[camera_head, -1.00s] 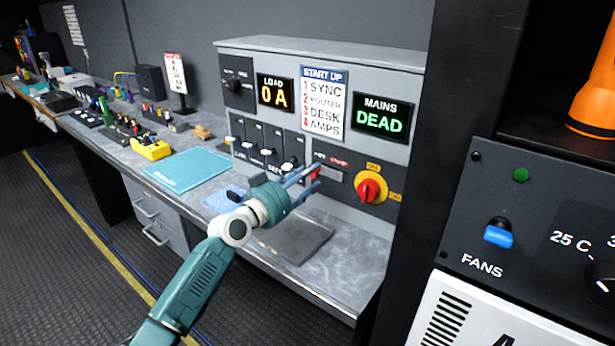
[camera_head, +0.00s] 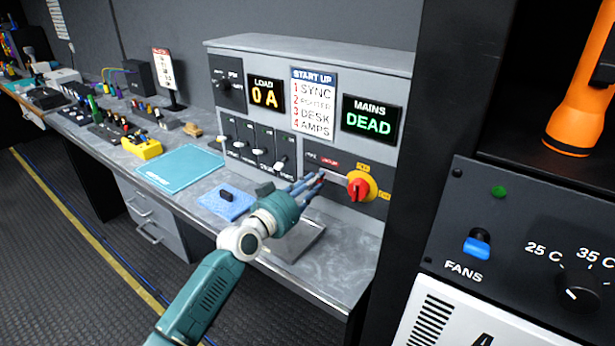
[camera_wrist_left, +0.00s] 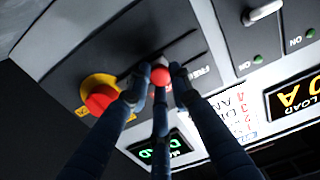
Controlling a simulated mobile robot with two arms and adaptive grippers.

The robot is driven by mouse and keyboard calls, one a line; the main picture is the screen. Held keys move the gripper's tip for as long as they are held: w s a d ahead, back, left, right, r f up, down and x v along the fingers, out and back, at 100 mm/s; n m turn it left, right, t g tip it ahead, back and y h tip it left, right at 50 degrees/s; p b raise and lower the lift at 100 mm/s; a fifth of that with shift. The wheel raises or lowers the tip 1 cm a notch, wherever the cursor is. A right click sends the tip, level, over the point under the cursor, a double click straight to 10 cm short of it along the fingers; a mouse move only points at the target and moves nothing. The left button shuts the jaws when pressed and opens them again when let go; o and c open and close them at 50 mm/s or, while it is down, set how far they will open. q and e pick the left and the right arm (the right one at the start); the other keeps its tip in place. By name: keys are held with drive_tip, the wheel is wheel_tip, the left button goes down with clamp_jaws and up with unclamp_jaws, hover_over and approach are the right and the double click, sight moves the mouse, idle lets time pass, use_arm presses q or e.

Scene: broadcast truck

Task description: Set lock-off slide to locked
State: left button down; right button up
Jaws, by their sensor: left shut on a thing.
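The lock-off slide is a small red knob (camera_wrist_left: 160,75) on a dark panel (camera_head: 345,169) labelled FREE on the left and LOCKED to its right in the head view. My left gripper (camera_head: 318,178) is at this panel, and in the left wrist view its fingers (camera_wrist_left: 157,80) are shut around the knob. In the head view the fingers mostly hide the knob. A pale slot strip shows between the fingers and the rotary switch. The knob's exact place along its travel is hard to tell. My right gripper is not in view.
A red rotary switch on a yellow disc (camera_head: 358,188) sits close right of the slide. Several breaker switches (camera_head: 258,151) are to its left. The MAINS display (camera_head: 370,119) reads DEAD; the LOAD display (camera_head: 266,94) reads 0 A. A blue pad (camera_head: 228,203) lies on the counter.

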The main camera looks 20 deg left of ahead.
use_arm(q)
drive_tip(key=shift+d+r, duration=0.1)
drive_tip(key=shift+r, duration=0.15)
drive_tip(key=c, duration=1.9)
unclamp_jaws()
drive_tip(key=o, duration=0.4)
drive_tip(key=shift+s+d, duration=0.1)
drive_tip(key=shift+d, duration=0.1)
drive_tip(key=shift+c, duration=0.2)
drive_tip(key=v, duration=1.2)
drive_tip(key=shift+s, duration=0.1)
